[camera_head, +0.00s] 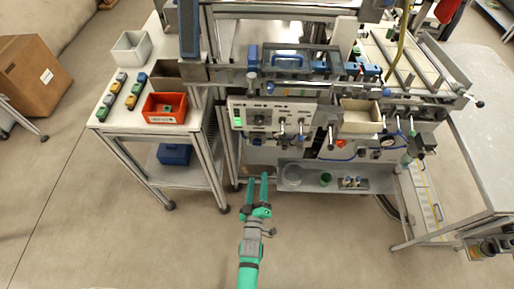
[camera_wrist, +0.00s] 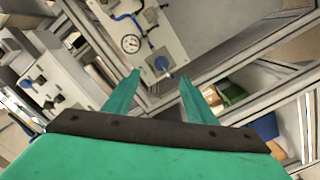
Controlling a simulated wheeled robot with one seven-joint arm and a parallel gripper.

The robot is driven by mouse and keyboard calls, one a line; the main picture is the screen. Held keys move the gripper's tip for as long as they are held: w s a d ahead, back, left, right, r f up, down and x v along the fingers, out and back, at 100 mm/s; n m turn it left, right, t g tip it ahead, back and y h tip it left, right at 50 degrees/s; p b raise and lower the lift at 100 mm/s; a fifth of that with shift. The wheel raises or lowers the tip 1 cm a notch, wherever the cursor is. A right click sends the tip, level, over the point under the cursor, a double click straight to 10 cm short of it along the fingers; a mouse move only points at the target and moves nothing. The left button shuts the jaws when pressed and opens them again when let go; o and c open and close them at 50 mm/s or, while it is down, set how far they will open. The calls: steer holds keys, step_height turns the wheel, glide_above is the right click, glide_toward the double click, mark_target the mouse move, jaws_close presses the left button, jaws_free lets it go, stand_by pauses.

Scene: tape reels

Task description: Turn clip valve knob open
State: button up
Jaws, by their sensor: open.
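In the wrist view a blue knob (camera_wrist: 161,64) sits on a light panel (camera_wrist: 178,32), near a round gauge (camera_wrist: 130,43) and blue tubing. I cannot tell for sure that it is the clip valve knob, nor which way it is turned. My gripper (camera_wrist: 160,80) is open and empty, its green fingers on either side of the knob in the picture but apart from it. In the head view my gripper (camera_head: 257,180) is in front of the machine, low and left of the panel with the gauge (camera_head: 388,141).
A control panel (camera_head: 272,118) with several levers is above my gripper in the head view. A shelf (camera_head: 310,172) with small items juts out at right. A cart at left carries a red bin (camera_head: 152,114) and a blue box (camera_head: 174,154). The floor in front is clear.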

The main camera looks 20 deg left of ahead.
steer(key=n, duration=0.2)
glide_toward(257, 143)
steer(key=f+x, duration=0.1)
steer(key=x, duration=0.7)
steer(key=shift+y, duration=0.3)
steer(key=c, duration=1)
